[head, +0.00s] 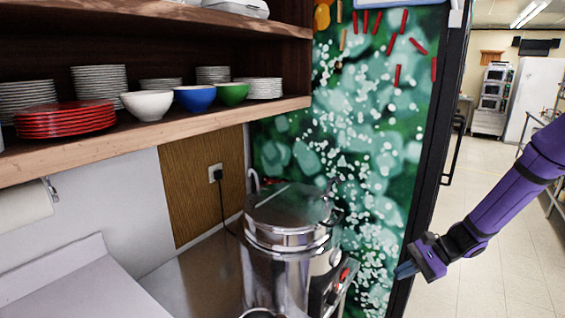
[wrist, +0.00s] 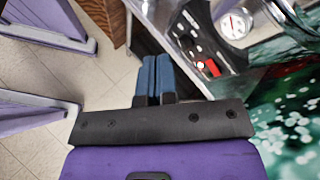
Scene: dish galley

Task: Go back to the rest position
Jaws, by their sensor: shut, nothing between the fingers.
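My gripper (head: 405,270) is at the end of my purple arm, at the lower right in the head view. It is in front of the black-edged green patterned panel and apart from the steel urn. In the wrist view my gripper (wrist: 153,75) has its two blue fingers side by side and touching, with nothing between them. The fingers point toward the dark lower front beside the urn's control panel (wrist: 205,45), which has a red switch.
A steel urn (head: 285,235) stands on the counter (head: 200,275). A wooden shelf (head: 180,125) above holds red plates (head: 65,118), white plate stacks and bowls. The green panel (head: 370,150) stands beside the urn. Open tiled floor (head: 500,260) lies at the right.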

